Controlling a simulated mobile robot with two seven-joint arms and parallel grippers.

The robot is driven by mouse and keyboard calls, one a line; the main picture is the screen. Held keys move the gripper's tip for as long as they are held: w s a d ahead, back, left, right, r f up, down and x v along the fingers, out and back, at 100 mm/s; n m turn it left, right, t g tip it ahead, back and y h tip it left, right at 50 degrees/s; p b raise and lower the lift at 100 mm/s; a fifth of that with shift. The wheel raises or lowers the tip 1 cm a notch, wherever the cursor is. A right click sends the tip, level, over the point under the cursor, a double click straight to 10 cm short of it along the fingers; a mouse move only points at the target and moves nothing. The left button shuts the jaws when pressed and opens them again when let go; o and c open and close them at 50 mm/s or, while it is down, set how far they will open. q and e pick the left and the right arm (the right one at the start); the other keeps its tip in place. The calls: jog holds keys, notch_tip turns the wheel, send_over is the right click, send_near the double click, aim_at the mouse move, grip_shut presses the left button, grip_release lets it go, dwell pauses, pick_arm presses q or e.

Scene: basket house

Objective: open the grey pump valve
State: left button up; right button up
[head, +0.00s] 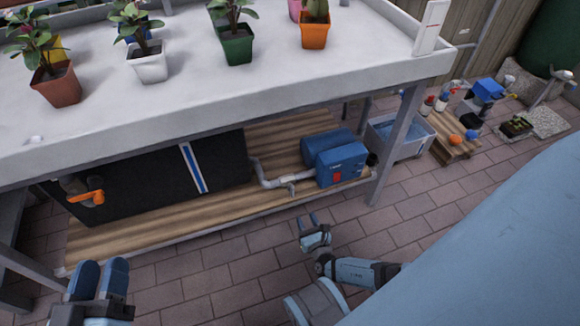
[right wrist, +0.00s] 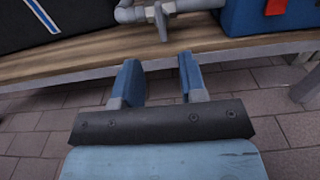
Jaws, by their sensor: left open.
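The grey pump valve (head: 291,188) sits on a grey pipe (head: 270,178) beside the blue pump (head: 335,160), on the wooden lower shelf. In the right wrist view the valve (right wrist: 161,20) hangs from the pipe with its handle pointing down, beyond my fingertips. My right gripper (head: 314,219) is in front of the shelf, below and right of the valve in the head view. Its two blue fingers (right wrist: 158,75) are apart with nothing between them. My left gripper (head: 100,268) is open and empty at the lower left, apart from the valve.
A black tank (head: 150,180) with an orange handle (head: 88,197) stands left on the shelf (head: 215,215). A white tabletop (head: 200,95) with potted plants overhangs it. The brick floor in front is clear.

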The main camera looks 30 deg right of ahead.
aim_at(293, 192)
pick_arm(q)
notch_tip(293, 192, down, 5)
jog(key=g+b, duration=0.2)
jog(key=b, duration=0.1)
jog(key=shift+s+d+f+m+b, duration=0.1)
jog(key=shift+d+f+m+b, duration=0.1)
jog(key=shift+m+b, duration=0.1)
pick_arm(e)
jog(key=x, duration=1.3)
jog(key=shift+w+a, duration=0.1)
jog(key=shift+w, duration=0.15)
jog(key=shift+r, duration=0.1)
jog(key=shift+c, duration=0.2)
jog(key=c, duration=0.6)
